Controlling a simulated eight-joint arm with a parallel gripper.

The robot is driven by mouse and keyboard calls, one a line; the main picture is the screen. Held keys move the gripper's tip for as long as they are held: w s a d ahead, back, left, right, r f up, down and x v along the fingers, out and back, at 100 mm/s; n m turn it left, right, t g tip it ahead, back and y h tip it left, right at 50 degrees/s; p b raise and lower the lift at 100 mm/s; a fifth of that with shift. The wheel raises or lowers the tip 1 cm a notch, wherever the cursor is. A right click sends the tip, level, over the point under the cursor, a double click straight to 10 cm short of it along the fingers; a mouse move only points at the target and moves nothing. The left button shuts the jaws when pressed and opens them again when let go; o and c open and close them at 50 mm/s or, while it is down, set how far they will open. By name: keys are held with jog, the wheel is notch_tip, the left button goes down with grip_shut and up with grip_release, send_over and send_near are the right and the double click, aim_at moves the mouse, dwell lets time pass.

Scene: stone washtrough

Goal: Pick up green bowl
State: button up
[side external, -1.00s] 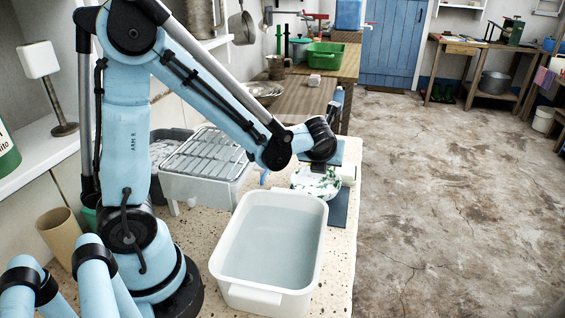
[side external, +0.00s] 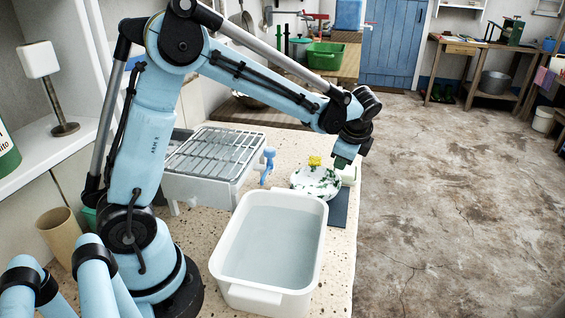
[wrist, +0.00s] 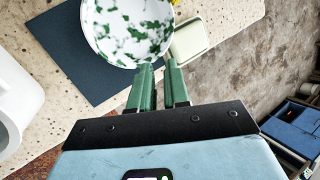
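The green bowl (side external: 316,184) is white with green patches and stands upright on the counter behind the white basin. In the wrist view the bowl (wrist: 126,32) is at the top, and its inside looks empty. My gripper (side external: 341,163) is above the bowl's right side in the side view. In the wrist view its two green fingers (wrist: 160,66) are parted by a narrow gap, with their tips at the bowl's lower right rim. Nothing is seen held between them. Whether the tips touch the rim cannot be told.
A pale green block or dish (wrist: 190,40) sits close to the bowl's right. A dark blue mat (wrist: 75,50) lies partly under the bowl. A yellow object (side external: 314,160) and a blue object (side external: 268,166) stand nearby. A water-filled white basin (side external: 222,258) and wire rack (side external: 215,152) flank it.

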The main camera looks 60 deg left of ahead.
aim_at(337, 189)
jog(key=w+d+r+n+g+h, duration=0.1)
jog(key=d+r+n+g+h, duration=0.2)
jog(key=n, duration=1.2)
jog(key=shift+g+y, duration=0.3)
jog(key=shift+y, duration=0.3)
jog(key=x, duration=0.6)
jog(key=shift+d+f, duration=0.1)
jog(key=shift+d, duration=0.25)
jog(key=shift+x, duration=2.95)
jog(key=shift+s+a, duration=0.15)
grip_shut()
